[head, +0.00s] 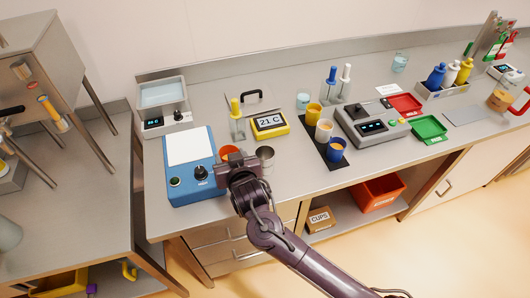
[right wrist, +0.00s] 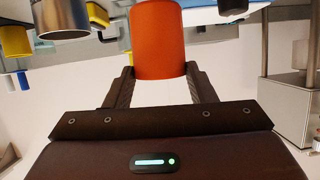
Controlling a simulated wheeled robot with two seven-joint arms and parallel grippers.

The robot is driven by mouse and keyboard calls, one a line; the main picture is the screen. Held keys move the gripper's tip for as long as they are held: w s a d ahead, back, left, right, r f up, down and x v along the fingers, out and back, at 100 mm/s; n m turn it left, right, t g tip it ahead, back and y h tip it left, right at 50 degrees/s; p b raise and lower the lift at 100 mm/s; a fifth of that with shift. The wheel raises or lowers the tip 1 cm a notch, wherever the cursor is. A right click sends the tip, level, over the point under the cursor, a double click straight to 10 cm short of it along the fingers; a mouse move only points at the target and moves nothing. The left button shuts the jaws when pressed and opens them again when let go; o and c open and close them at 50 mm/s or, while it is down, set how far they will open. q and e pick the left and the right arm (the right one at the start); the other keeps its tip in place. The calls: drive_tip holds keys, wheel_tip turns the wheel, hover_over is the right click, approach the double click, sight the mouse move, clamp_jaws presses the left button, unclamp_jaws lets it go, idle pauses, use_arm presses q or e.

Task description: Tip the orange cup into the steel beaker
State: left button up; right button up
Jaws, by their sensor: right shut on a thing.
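The orange cup (head: 228,151) is in my right gripper (head: 238,165), over the bench's front left part in the head view. In the right wrist view the orange cup (right wrist: 159,40) sits between the two dark fingers, which close on its sides. What is inside it is not visible. The steel beaker (head: 265,154) stands on the bench just right of the gripper, apart from the cup. Part of the beaker (right wrist: 65,22) also shows at the upper left of the wrist view. My left gripper is not in view.
A blue device with a white plate (head: 190,146) lies left of the cup. A yellow timer-like display (head: 270,124) stands behind the beaker. A dark mat (head: 316,148) with several cups lies to the right, beside a grey device (head: 372,128).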

drive_tip(key=shift+w+d+r+m+y, duration=0.15)
drive_tip(key=shift+w+d+m+y, duration=0.2)
drive_tip(key=shift+d, duration=0.3)
drive_tip(key=d+m, duration=0.1)
drive_tip(key=w+d+m+g+y+b, duration=0.1)
drive_tip(key=d, duration=0.1)
drive_tip(key=w+d+m+y, duration=0.1)
drive_tip(key=shift+w+d+f+m+b, duration=0.15)
drive_tip(key=shift+d+f+m+b, duration=0.1)
drive_tip(key=shift+d+b, duration=0.1)
drive_tip(key=shift+r+y, duration=0.15)
drive_tip(key=shift+y, duration=0.1)
drive_tip(key=shift+d, duration=0.2)
drive_tip(key=shift+w+d+r+m+g+y, duration=0.2)
drive_tip(key=shift+w+d+m+g+y, duration=0.15)
drive_tip(key=shift+m, duration=0.35)
